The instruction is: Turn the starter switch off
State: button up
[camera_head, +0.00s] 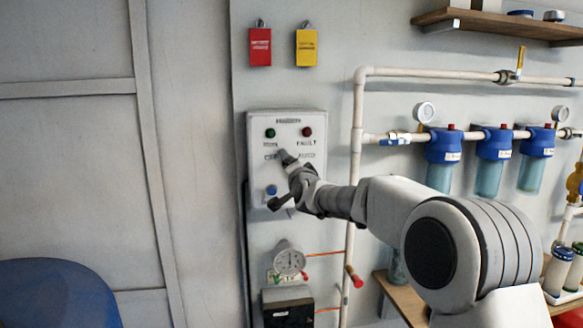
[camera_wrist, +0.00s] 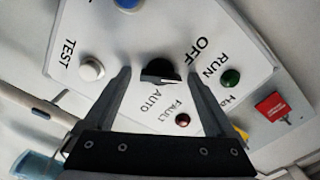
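The starter switch is a black rotary knob (camera_wrist: 160,72) with a pale pointer mark on a light control panel (camera_head: 317,170). In the wrist view, the word OFF is to its upper right and AUTO is below it. I cannot tell for sure which word the pointer faces. My gripper (camera_wrist: 158,70) is open, with one finger on each side of the knob and visible gaps between. In the head view, my gripper (camera_head: 281,181) is at the panel face and hides the knob.
The panel also has a green RUN light (camera_wrist: 231,78), a red FAULT light (camera_wrist: 183,120), a white TEST button (camera_wrist: 91,68) and a blue button (camera_head: 271,190). A white pipe (camera_head: 358,120) runs close on the right.

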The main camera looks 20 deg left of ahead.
jog(key=b+v, duration=0.3)
jog(key=v, duration=1.4)
jog(key=shift+s, duration=0.2)
jog(key=shift+d, duration=0.1)
